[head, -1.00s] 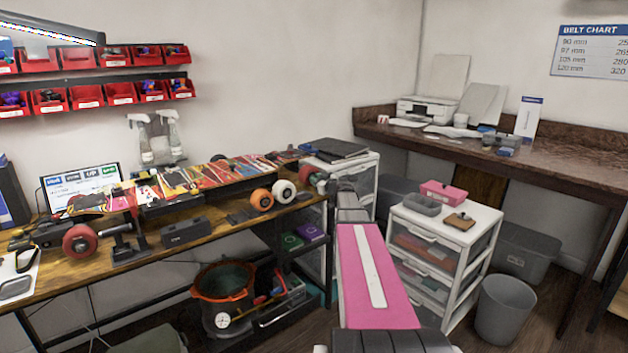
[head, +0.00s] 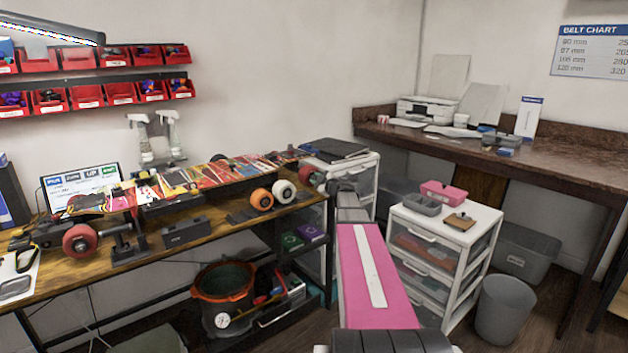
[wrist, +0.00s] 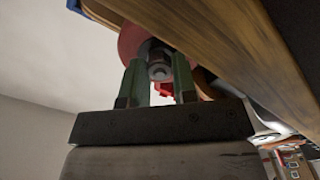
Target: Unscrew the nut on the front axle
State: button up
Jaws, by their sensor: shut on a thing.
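In the wrist view my gripper (wrist: 160,78) has its two green fingers on either side of the nut (wrist: 159,70) at the end of the axle, shut on it. The red wheel (wrist: 132,40) is right behind the nut. In the head view the skateboard (head: 185,185) lies across the workbench, and the red wheel at its right end (head: 306,175) is beside my arm's end. My gripper's fingers and the nut cannot be made out in the head view.
An orange wheel (head: 261,199) and a white wheel (head: 283,191) stand on the bench front. A white drawer unit (head: 470,236) is to the right of my arm.

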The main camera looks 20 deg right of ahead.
jog(key=o, duration=0.9)
jog(key=shift+c, duration=1.2)
jog(key=m, duration=0.4)
jog(key=shift+m, duration=0.9)
